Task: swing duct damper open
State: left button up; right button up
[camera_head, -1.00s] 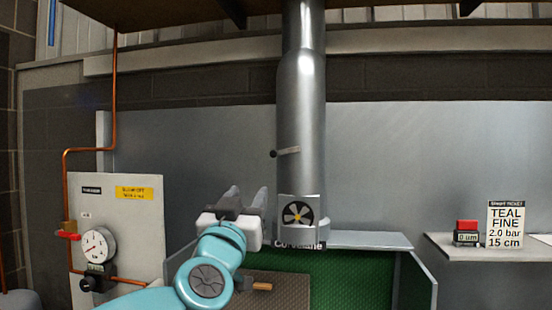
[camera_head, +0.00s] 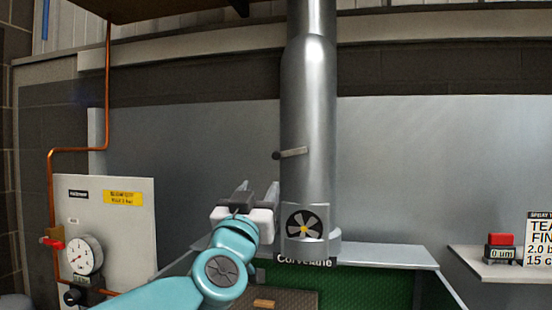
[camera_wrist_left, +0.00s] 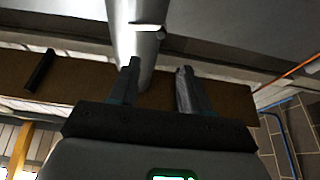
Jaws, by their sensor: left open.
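The duct (camera_head: 310,110) is a grey metal pipe running down the middle of the head view. The damper lever (camera_head: 292,153) is a short, nearly level bar on its front, with a dark knob (camera_head: 276,155) at its left end. The lever also shows in the left wrist view (camera_wrist_left: 148,28). My left gripper (camera_head: 257,187) is open and empty, just below and left of the knob, fingers pointing up. In the left wrist view the gripper (camera_wrist_left: 158,68) has the duct behind its fingers, and the lever lies beyond the fingertips, apart from them. My right gripper is not in view.
A fan label (camera_head: 305,224) sits on the duct's lower end. A gauge panel (camera_head: 128,225) with a copper pipe (camera_head: 108,95) stands at left. A shelf (camera_head: 490,266) with a red-topped gauge block (camera_head: 501,245) is at right. The space left of the lever is clear.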

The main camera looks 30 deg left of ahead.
aim_at(276, 157)
pick_arm(q)
jog(key=p+x, duration=0.6)
jog(key=x, duration=0.7)
jog(key=shift+w+a+r, duration=0.15)
jog(key=shift+a+r, duration=0.05)
jog(key=shift+w+a+p, duration=0.15)
jog(key=shift+w+p, duration=0.15)
jog(key=shift+w, duration=0.05)
grip_shut()
